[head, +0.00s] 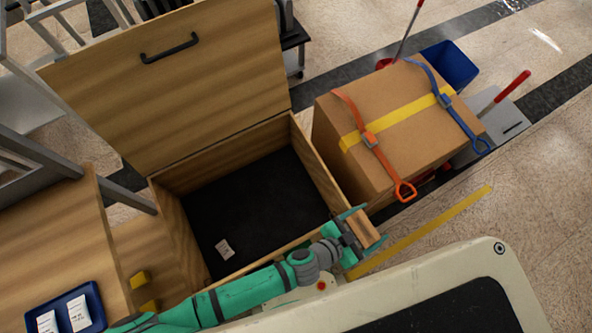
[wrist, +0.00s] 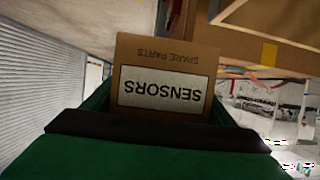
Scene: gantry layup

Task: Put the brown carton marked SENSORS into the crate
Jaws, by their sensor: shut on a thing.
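My gripper (head: 357,231) is shut on the brown carton marked SENSORS (head: 364,228), near the crate's front right corner. In the wrist view the carton (wrist: 163,83) stands between the fingers, its white label upside down, with SPARE PARTS printed on the face. The crate is a wooden box (head: 184,232) with a dark floor, and its lid (head: 175,90) with a black handle stands open at the back. A small white card or packet (head: 225,249) lies on the crate floor. The carton appears to be outside the crate's opening, beside the front right rim; its exact height is unclear.
A large strapped carton (head: 400,120) stands right of the crate on a cart, with a blue bin (head: 449,64) behind it. A blue tray (head: 66,310) with white packets sits on a wooden table at the lower left. Most of the crate floor is clear.

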